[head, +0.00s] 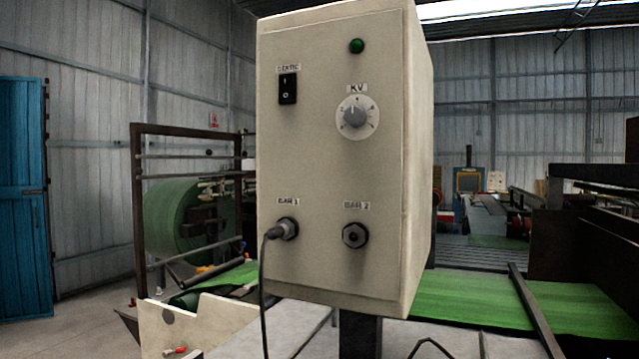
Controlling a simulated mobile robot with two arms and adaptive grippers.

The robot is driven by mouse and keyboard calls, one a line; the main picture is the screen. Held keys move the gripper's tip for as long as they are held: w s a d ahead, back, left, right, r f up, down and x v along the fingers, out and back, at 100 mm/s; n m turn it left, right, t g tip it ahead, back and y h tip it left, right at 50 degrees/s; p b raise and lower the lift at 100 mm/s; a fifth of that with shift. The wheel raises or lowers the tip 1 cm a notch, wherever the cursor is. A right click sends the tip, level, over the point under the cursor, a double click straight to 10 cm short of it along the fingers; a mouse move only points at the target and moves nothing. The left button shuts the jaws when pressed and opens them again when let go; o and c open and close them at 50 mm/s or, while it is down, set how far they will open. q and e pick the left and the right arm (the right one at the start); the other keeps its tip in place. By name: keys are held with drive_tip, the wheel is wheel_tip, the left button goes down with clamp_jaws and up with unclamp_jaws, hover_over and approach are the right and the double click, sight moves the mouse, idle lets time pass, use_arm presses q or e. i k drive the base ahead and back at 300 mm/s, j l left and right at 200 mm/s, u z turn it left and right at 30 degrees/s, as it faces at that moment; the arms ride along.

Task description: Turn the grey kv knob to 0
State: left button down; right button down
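The grey kv knob (355,116) sits on a round white dial (371,128) with markings, under a "KV" label, on the upper right of the front of a beige control box (318,170). Its pointer line seems to aim up and slightly left; the dial's figures are too small to read surely. A green lamp (357,46) is above it and a black rocker switch (287,88) is to its left. Neither of my grippers shows in the head view.
A cable (262,290) hangs from the lower left socket (286,229); the lower right socket (354,235) has no cable. The box stands on a dark post (359,335). Behind are a green roll (180,215), green sheeting (470,300) and a blue door (22,200). The space before the knob looks clear.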

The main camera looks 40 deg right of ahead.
sight(355, 117)
drive_tip(key=k+l+z, duration=0.1)
drive_tip(key=z, duration=0.9)
drive_tip(key=k+l, duration=0.05)
